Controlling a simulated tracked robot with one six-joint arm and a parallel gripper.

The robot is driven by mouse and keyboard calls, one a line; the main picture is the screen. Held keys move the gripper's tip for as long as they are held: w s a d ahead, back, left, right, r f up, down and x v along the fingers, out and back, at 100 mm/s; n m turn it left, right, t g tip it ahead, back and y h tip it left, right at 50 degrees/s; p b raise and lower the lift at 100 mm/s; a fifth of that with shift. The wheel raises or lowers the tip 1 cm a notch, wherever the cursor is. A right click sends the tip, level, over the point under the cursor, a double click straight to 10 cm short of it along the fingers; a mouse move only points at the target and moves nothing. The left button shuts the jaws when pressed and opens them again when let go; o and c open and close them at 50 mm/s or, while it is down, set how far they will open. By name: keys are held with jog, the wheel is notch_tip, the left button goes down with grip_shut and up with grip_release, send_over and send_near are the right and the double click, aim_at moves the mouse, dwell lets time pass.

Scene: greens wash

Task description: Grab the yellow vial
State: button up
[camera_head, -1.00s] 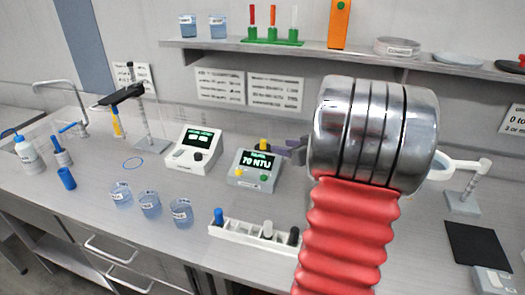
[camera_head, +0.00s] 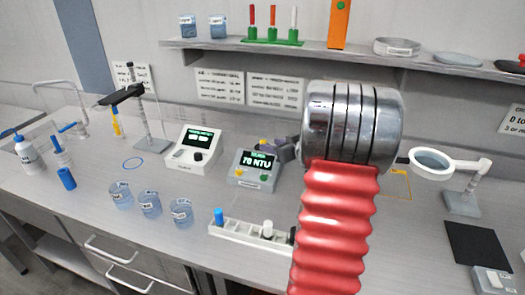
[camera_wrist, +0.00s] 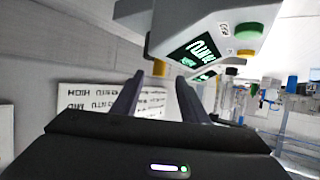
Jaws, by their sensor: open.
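The yellow vial (camera_head: 264,142) shows as a small yellow top at the upper edge of the turbidity meter (camera_head: 254,168), partly hidden by my gripper in the head view. My gripper (camera_head: 274,146) reaches in from the right, just behind the meter. In the tilted, nearly upside-down wrist view, the vial's yellow top (camera_wrist: 160,68) lies between the tips of my two dark fingers (camera_wrist: 159,77). The fingers are apart, with gaps on both sides of it. The vial's lower part is hidden in the meter.
A second white meter (camera_head: 193,150) stands left of the turbidity meter. A white rack (camera_head: 250,236) with capped vials lies in front, and several beakers (camera_head: 150,205) stand at front left. A ring magnifier (camera_head: 445,162) is at right. A shelf (camera_head: 300,55) crosses above.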

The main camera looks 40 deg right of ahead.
jog(key=shift+x, duration=1.95)
jog(key=shift+d, duration=0.1)
grip_shut()
